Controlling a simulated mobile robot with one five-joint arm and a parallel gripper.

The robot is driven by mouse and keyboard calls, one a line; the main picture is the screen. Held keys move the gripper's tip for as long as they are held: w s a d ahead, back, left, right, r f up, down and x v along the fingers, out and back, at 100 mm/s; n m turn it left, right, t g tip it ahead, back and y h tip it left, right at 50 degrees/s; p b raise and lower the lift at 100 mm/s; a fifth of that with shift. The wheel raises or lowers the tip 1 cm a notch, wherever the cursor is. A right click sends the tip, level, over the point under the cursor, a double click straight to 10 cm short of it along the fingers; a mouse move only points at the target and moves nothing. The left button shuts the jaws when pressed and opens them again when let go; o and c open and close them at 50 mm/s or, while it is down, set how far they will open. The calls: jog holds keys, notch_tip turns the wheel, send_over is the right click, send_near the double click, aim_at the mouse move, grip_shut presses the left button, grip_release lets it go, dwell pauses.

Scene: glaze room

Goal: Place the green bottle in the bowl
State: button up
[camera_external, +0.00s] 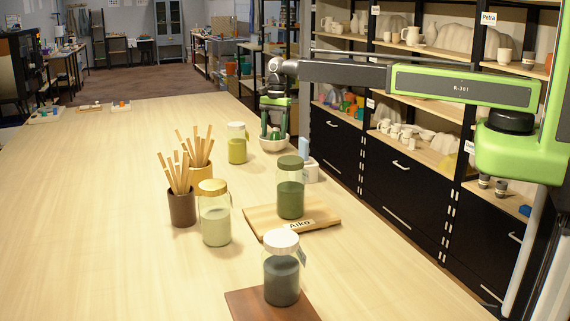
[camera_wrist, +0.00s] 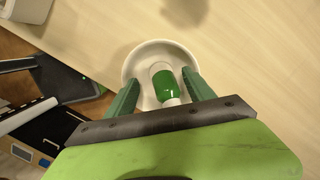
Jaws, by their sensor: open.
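The green bottle (camera_wrist: 163,86), with a green body and white ends, lies in the white bowl (camera_wrist: 131,68) in the wrist view. The bowl also shows near the table's right edge in the external view (camera_external: 273,146), where the bottle is mostly hidden by my fingers and the bowl's rim. My gripper (camera_wrist: 157,92) is open directly above the bowl, with one dark green finger on each side of the bottle and gaps between. In the external view my gripper (camera_external: 274,128) points down into the bowl.
A yellow-green jar (camera_external: 237,150) stands left of the bowl. A dark green jar (camera_external: 290,198) stands on the wooden "Aiko" board (camera_external: 325,213) in front. Stick holders (camera_external: 182,208), a pale jar (camera_external: 215,227) and a grey-blue jar (camera_external: 282,280) stand nearer.

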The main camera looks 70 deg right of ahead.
aim_at(274, 139)
notch_tip(274, 139, up, 7)
jog(key=p, duration=0.7)
jog(key=s+f+n+b, duration=0.3)
jog(key=s+n, duration=0.3)
jog(key=s, duration=0.3)
jog(key=s+a+f+n+h+b, duration=0.1)
jog(key=s+f+n+b, duration=0.1)
jog(key=s+n, duration=0.4)
jog(key=s+a+f+n+b, duration=0.1)
jog(key=s+f+n+b, duration=0.2)
jog(key=s, duration=1.1)
jog(key=f+n, duration=0.1)
jog(key=n, duration=0.2)
jog(key=shift+h+b, duration=0.35)
jog(key=shift+h, duration=0.05)
jog(key=shift+s, duration=0.1)
